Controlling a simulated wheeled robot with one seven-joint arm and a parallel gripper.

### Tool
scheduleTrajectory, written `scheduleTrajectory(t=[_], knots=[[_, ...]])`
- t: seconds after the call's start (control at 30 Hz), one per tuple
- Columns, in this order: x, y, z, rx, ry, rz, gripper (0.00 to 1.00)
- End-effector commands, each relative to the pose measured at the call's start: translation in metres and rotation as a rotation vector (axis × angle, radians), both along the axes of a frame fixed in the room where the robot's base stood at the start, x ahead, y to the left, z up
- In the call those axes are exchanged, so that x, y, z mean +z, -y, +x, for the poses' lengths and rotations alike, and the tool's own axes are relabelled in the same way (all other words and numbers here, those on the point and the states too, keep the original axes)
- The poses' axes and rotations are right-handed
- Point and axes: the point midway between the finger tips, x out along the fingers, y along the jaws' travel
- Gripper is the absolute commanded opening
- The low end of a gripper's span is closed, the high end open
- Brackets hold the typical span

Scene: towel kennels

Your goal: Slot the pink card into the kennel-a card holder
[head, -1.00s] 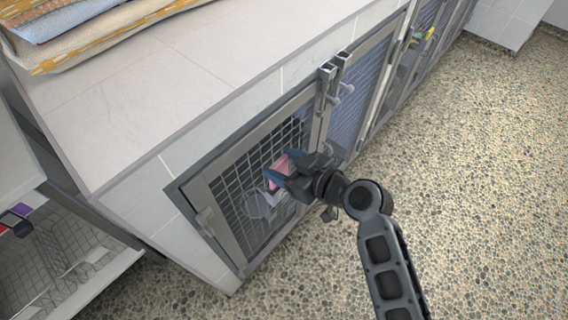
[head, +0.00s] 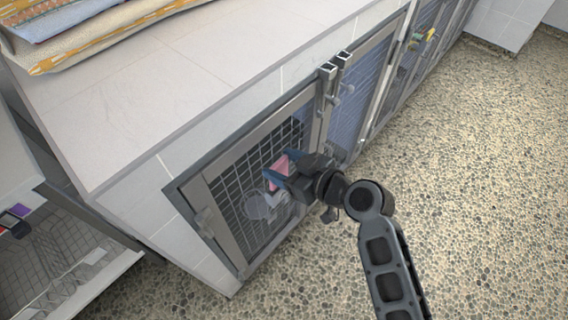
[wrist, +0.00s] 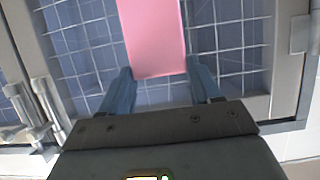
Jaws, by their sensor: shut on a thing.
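My gripper (head: 270,170) is shut on the pink card (head: 279,171), in front of the nearest kennel's mesh door (head: 228,190). In the wrist view the card (wrist: 154,38) extends up from between the two blue fingers (wrist: 162,80), with the mesh behind it. I cannot tell whether the card touches the door. A pale, partly clear piece (head: 284,199) shows on the door below the card; I cannot tell whether it is the card holder. No kennel label is readable.
Door latches (head: 327,92) stick out at the door's right edge. Folded towels (head: 70,35) lie on the white counter (head: 190,70) above. A wire-rack unit (head: 70,255) stands at the left. The pebbled floor (head: 480,190) at right is clear.

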Motion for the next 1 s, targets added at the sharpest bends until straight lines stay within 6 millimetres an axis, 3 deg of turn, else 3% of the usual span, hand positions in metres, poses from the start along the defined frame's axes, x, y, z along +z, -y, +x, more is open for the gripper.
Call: scheduleTrajectory(t=[1.0], knots=[[-0.015, 0.000, 0.000, 0.000, 0.001, -0.001, 0.33]])
